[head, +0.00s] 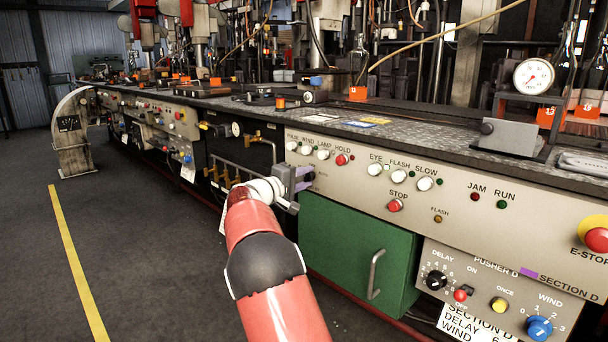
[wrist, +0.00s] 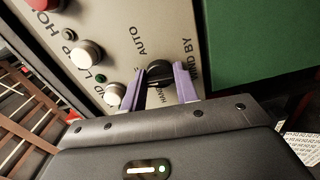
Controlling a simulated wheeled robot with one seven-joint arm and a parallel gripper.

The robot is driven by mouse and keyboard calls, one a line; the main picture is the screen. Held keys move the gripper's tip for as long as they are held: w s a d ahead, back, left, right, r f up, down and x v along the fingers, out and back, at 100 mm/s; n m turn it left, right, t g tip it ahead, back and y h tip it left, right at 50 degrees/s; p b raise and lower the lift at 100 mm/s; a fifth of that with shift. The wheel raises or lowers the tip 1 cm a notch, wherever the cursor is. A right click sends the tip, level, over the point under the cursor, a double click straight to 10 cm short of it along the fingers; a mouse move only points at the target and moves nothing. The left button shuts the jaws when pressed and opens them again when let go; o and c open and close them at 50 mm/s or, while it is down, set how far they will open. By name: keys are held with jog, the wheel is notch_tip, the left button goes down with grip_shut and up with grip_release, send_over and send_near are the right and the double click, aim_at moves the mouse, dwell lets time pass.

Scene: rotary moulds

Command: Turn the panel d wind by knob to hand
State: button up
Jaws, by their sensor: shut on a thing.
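The wind by knob (wrist: 159,72) is a small black rotary knob on the beige panel, with the labels WIND BY, AUTO and HAND printed around it. My gripper (wrist: 161,76) has its purple fingers on either side of the knob and is shut on it. I cannot tell for certain which label the knob points to. In the head view my gripper (head: 303,180) is against the left end of the beige panel (head: 357,179) and hides the knob.
White buttons (wrist: 86,56) and a red button are close to the gripper. A green cabinet door (head: 345,240) with a metal handle is below the panel. A red emergency stop (head: 596,240) is far right. The floor at left is clear.

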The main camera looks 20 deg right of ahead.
jog(key=n+p, duration=0.4)
jog(key=n, duration=0.1)
jog(key=shift+r+n, duration=0.2)
jog(key=shift+n, duration=0.1)
jog(key=shift+f+n+p, duration=0.1)
jog(key=shift+n+p, duration=1.6)
jog(key=shift+n, duration=0.4)
jog(key=shift+f, duration=0.1)
jog(key=o, duration=1)
jog(key=b+v, duration=0.1)
jog(key=v, duration=0.6)
jog(key=shift+s+a, duration=0.1)
jog(key=shift+a, duration=0.25)
